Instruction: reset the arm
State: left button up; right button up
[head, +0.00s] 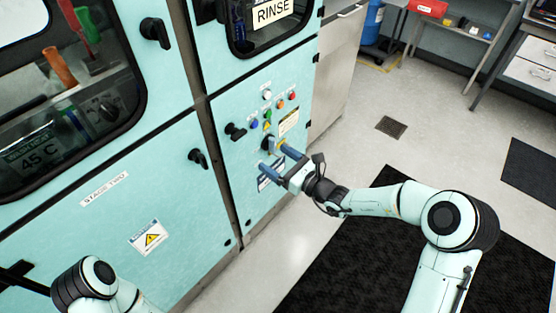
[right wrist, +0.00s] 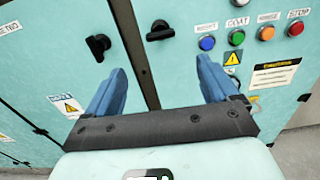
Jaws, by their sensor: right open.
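My right gripper (head: 275,155) is in front of the right-hand teal cabinet panel (head: 235,105), below its row of buttons. Its two blue fingers are spread apart with nothing between them. They also show apart in the right wrist view (right wrist: 160,75), with the cabinet front and a door seam beyond. Whether a fingertip touches the panel I cannot tell. My left arm (head: 95,280) shows only in part at the lower left of the head view. Its gripper is not clearly visible.
Near the right gripper are a black knob (head: 235,131), a black door handle (head: 197,158) and coloured buttons, including a blue one (right wrist: 207,43) and a red one (right wrist: 296,28). A dark mat (head: 340,250) covers floor at right. Open floor lies beyond.

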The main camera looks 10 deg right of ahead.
jog(key=s+a+f+n+g+p, duration=0.1)
jog(key=s+a+f+n+g, duration=0.25)
jog(key=s+f+g, duration=0.4)
jog(key=s+a+f+n+g+p, duration=0.15)
jog(key=s+f+n+g, duration=0.3)
jog(key=s+f, duration=0.6)
pick_arm(q)
jog(key=r, duration=0.1)
jog(key=w+r+p, duration=0.1)
jog(key=r, duration=0.1)
jog(key=w+r+p, duration=0.1)
jog(key=r, duration=0.1)
pick_arm(e)
jog(key=s+d+f+n+g+h, duration=0.1)
jog(key=s+d+f+n+h, duration=0.1)
jog(key=s+f+n, duration=0.5)
jog(key=s+d+f+n+g+h, duration=0.2)
jog(key=s+f+n+h, duration=0.3)
jog(key=s+n, duration=0.5)
notch_tip(320, 180, down, 2)
jog(key=s, duration=0.2)
jog(key=shift+s+d+g, duration=0.3)
jog(key=shift+s, duration=0.05)
jog(key=shift+f, duration=0.1)
